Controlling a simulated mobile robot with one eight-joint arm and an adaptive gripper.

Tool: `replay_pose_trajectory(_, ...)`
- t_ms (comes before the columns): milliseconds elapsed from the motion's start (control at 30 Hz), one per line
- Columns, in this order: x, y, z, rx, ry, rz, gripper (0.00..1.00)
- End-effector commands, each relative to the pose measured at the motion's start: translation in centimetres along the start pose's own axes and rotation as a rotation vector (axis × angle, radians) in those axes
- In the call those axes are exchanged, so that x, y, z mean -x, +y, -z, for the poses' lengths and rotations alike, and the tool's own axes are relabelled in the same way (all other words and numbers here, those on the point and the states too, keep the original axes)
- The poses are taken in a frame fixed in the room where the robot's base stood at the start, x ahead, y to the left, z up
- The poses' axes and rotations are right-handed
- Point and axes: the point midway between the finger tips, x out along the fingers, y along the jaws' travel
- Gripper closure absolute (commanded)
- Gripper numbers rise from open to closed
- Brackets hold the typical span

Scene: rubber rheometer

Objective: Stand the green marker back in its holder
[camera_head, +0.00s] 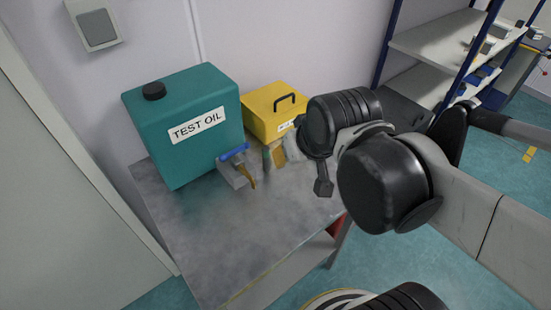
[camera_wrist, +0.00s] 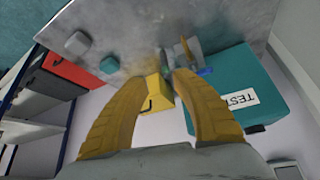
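The green marker (camera_head: 267,158) is a small, dark green upright shape beside the fingertips in the head view. In the wrist view it shows as a narrow greenish piece (camera_wrist: 167,66) between the two yellow fingertips of my gripper (camera_wrist: 168,75). The fingers are close together and appear shut on it. The grey holder block (camera_head: 232,176) stands on the table just left of the marker, with a blue item and an orange item at it. It also shows in the wrist view (camera_wrist: 195,47), close beyond the fingertips. The marker's lower end is unclear.
A teal TEST OIL canister (camera_head: 190,120) stands behind the holder, and a yellow case (camera_head: 272,112) stands behind the marker. A grey block (camera_wrist: 77,43) and a teal block (camera_wrist: 109,64) lie on the table (camera_head: 215,240). The table's front is clear.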

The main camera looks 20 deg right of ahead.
Motion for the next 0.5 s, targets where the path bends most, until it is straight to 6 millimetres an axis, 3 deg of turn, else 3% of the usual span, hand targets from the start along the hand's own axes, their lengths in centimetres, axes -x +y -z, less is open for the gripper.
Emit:
replay_pose_trajectory(200, -5.9, -0.4, 4.4, 0.015, -0.093, 0.009, 0.68)
replay_pose_trajectory(400, -11.0, -0.8, 6.1, 0.024, -0.156, 0.014, 0.68)
replay_pose_trajectory(500, -12.4, -0.8, 6.3, 0.026, -0.172, 0.015, 0.68)
